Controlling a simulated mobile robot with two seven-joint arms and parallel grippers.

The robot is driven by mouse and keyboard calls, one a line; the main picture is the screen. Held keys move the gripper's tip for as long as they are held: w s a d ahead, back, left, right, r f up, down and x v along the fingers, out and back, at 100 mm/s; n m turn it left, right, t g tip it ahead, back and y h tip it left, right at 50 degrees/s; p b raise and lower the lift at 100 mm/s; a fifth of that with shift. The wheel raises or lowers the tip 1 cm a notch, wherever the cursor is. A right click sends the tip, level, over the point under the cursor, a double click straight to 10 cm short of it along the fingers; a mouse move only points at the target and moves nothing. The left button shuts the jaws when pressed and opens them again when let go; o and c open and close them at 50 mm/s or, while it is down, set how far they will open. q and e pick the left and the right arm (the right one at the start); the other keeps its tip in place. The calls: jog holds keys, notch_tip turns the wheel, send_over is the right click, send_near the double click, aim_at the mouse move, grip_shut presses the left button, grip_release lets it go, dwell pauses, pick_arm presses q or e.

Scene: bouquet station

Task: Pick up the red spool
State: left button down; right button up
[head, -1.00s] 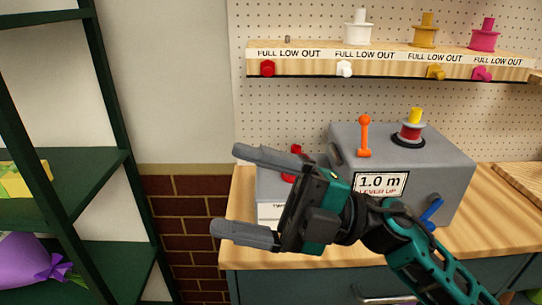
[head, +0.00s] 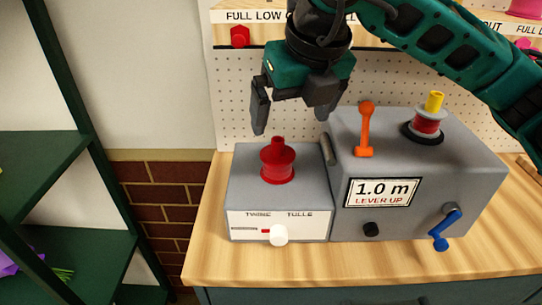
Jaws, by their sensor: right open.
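The red spool (head: 277,162) stands upright on top of the small grey box (head: 245,185) with the "TWINE TULLE" label. My right gripper (head: 290,125) is open and empty. It points down above the spool, with one finger to the upper left of the spool's top and the other to the upper right. The fingers look apart from the spool. My left gripper is not in view.
A larger grey machine (head: 360,222) stands right beside the small box. It has an upright orange lever (head: 366,130), a blue crank (head: 444,232) and a yellow-topped spool (head: 430,118). A labelled shelf (head: 240,18) is behind. The front counter (head: 290,265) is clear.

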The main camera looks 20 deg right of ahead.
aim_at(278, 153)
jog(key=x, duration=0.6)
jog(key=p+x, duration=0.1)
jog(key=x, duration=0.5)
jog(key=shift+a+f, duration=0.15)
jog(key=shift+a, duration=0.1)
jog(key=shift+c, duration=0.2)
